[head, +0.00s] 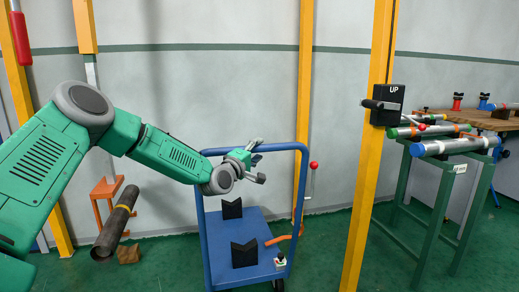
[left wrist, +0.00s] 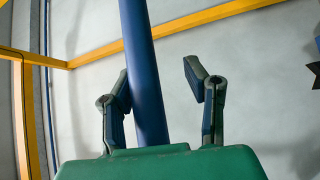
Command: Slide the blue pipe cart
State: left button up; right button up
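The blue pipe cart (head: 228,262) stands on the green floor with a flat blue deck and a tall tubular handle (head: 291,190). Two black V-shaped blocks (head: 243,254) sit on its deck. My left gripper (head: 257,161) is at the handle's top bar. In the left wrist view, the blue bar (left wrist: 145,70) runs between the fingers of the left gripper (left wrist: 160,80). The bar lies close to the left finger, and a gap separates it from the right finger. The gripper is open. My right gripper is out of view.
A dark pipe (head: 115,222) leans on an orange stand at the left. A yellow post (head: 369,150) with a black "UP" box (head: 387,104) stands right of the cart. Beyond it are a green pipe rack (head: 437,215) and a wooden workbench (head: 480,119).

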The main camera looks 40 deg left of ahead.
pick_arm(q)
jog(key=shift+a+r, duration=0.1)
jog(key=shift+r, duration=0.1)
jog(key=shift+s, duration=0.35)
jog(key=s+f, duration=0.2)
jog(key=s, duration=0.9)
jog(key=shift+d, duration=0.4)
jog(key=shift+f, duration=0.1)
